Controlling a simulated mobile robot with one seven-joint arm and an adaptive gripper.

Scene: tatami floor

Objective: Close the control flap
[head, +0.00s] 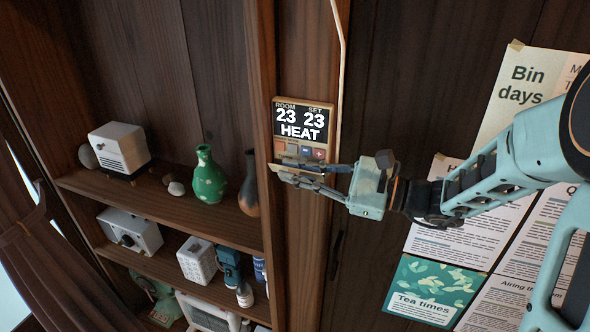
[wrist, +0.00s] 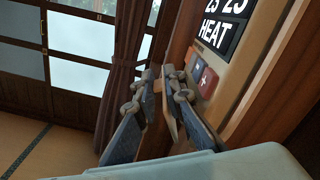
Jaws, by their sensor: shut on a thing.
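The wall control panel (head: 303,118) is tan with a black screen reading ROOM 23, SET 23, HEAT. It also shows in the wrist view (wrist: 228,70). Its row of small buttons (head: 307,151) is uncovered, including a red plus button (wrist: 207,82). The tan control flap (wrist: 171,122) stands out from the panel's lower edge, open, mostly hidden by my fingers. My gripper (head: 284,172) reaches in from the right, just below the buttons. In the wrist view its two fingers (wrist: 165,76) are shut on the flap, one on each side.
Left of the panel's wooden post are shelves (head: 165,208) with a green vase (head: 208,178), a dark vase (head: 249,187) and a white box-shaped device (head: 120,149). A pale cable (head: 341,70) runs up beside the panel. Paper notices (head: 470,225) hang on the wall at right.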

